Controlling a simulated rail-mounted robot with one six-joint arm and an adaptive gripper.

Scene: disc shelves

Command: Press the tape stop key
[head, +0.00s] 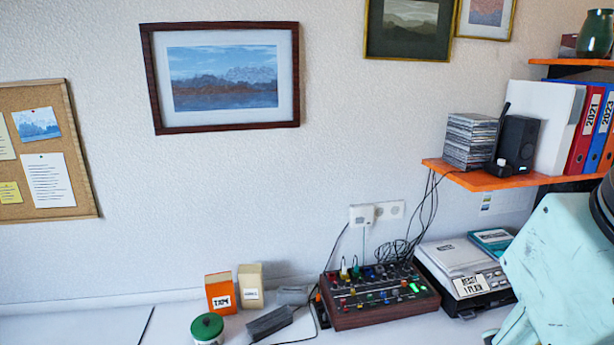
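No key can be read as a tape stop key at this size. A dark flat machine (467,302) stands on the desk at the right, with a grey case or lid and a pale label on its front. An orange box (220,293) with a label that seems to read TAPE stands further left. My gripper is not in view; a pale teal link of my arm (565,270) fills the lower right.
A cream box (250,286), a green-lidded pot (207,329) and a dark adapter (270,322) sit on the desk. Cables hang behind the control box. An orange shelf (490,179) with discs and a speaker overhangs the machine. The desk's left part is clear.

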